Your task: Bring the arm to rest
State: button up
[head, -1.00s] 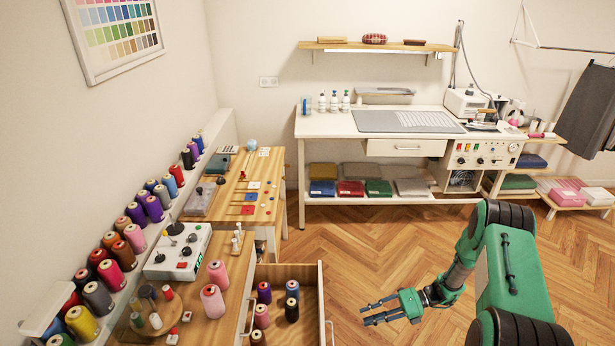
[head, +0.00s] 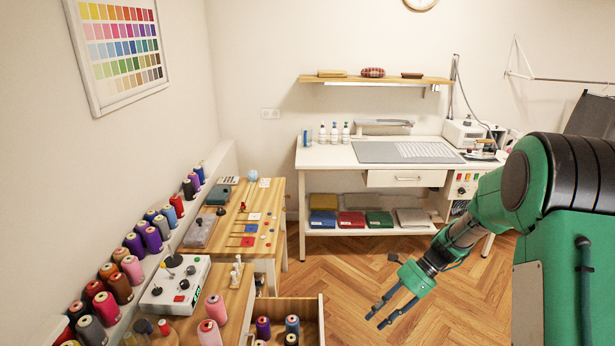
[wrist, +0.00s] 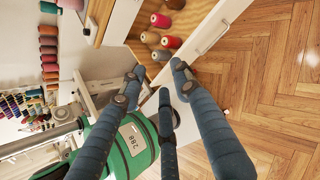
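My gripper (head: 384,311) is at the lower middle right in the head view, over the wooden floor and to the right of the open drawer. Its fingers are spread apart with nothing between them. In the wrist view the fingers of my gripper (wrist: 160,90) also stand apart and empty, and the open drawer shows beyond them. My green arm (head: 560,220) fills the right side of the head view, bent, with the gripper pointing down and to the left.
An open drawer (head: 318,308) holding several thread spools juts out at the lower middle. A wooden worktable (head: 232,252) and a ledge of spools line the left wall. A white workbench (head: 330,157) stands at the back. The herringbone floor (head: 345,255) between is clear.

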jog(key=s+a+r+n+t+h, duration=0.1)
jog(key=s+r+n+h, duration=0.1)
jog(key=s+r+n, duration=0.55)
jog(key=s+r+n+t+h, duration=0.2)
jog(key=s+r+h, duration=0.15)
jog(key=r, duration=0.65)
jog(key=s+r+n+t+h, duration=0.1)
jog(key=s+r+n+t, duration=0.1)
jog(key=s+r+n, duration=0.3)
jog(key=s+d+r+n+t+h, duration=0.1)
jog(key=s+r+n+t+h, duration=0.1)
jog(key=s, duration=1)
jog(key=shift+d+r+n+t, duration=0.25)
jog(key=shift+r+n+t, duration=0.45)
jog(key=shift+r+n, duration=0.8)
jog(key=shift+s+f, duration=0.1)
jog(key=shift+f, duration=0.05)
